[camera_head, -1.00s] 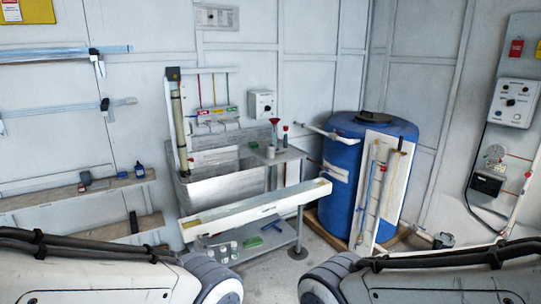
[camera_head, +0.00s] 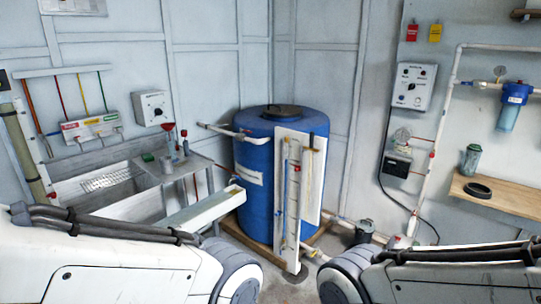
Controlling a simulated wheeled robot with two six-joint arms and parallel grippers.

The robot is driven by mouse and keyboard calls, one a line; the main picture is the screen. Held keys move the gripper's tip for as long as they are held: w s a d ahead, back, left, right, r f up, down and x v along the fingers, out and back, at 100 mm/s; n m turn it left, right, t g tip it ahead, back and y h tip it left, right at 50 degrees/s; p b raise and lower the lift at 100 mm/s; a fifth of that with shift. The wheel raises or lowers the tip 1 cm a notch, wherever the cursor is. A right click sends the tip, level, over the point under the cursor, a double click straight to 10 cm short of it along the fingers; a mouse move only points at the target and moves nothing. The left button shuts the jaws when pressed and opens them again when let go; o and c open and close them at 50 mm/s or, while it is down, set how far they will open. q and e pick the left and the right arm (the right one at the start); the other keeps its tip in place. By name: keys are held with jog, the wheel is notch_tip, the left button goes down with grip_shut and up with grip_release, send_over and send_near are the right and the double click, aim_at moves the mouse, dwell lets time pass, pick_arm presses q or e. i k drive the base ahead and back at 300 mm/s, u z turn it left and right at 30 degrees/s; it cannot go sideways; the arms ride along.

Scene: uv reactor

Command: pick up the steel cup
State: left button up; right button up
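Neither gripper is in the picture. Both arms are well apart from the cup.
The steel sink (camera_head: 95,190) is at the left, with a white trough (camera_head: 205,209) in front. A blue barrel (camera_head: 256,165) with an upright panel (camera_head: 292,190) stands mid-picture. A wooden shelf (camera_head: 510,196) is at the right. Some floor shows between my arms.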

aim_at(167, 167)
jog(key=z, duration=0.2)
jog(key=i, duration=2.6)
jog(key=u, duration=1.55)
jog(key=i, duration=0.9)
jog(key=u, duration=0.8)
